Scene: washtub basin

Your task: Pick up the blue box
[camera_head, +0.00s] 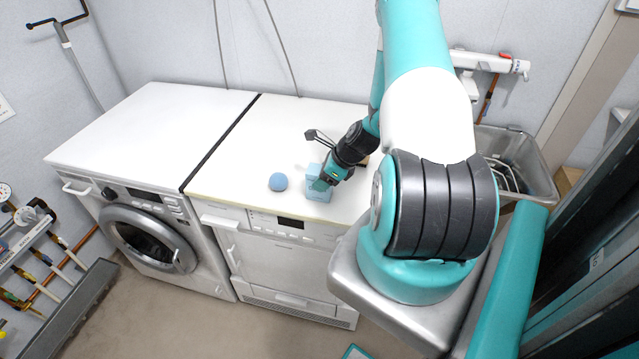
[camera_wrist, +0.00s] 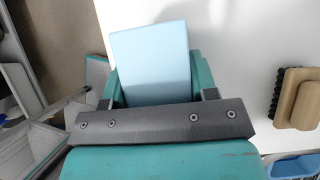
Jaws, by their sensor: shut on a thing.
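The blue box (camera_head: 314,191) is light blue and is at the front part of the white top of the right-hand machine. My gripper (camera_head: 324,182) comes down on it from the upper right and covers part of it. In the wrist view the blue box (camera_wrist: 151,62) sits between the two teal fingers of my gripper (camera_wrist: 155,88), which are shut on it. I cannot tell whether the box still touches the white top.
A brown brush (camera_wrist: 297,98) lies to the right in the wrist view, near a blue object (camera_wrist: 296,166). A metal basin (camera_head: 520,150) stands at the right. The washing machine's top (camera_head: 150,125) is clear.

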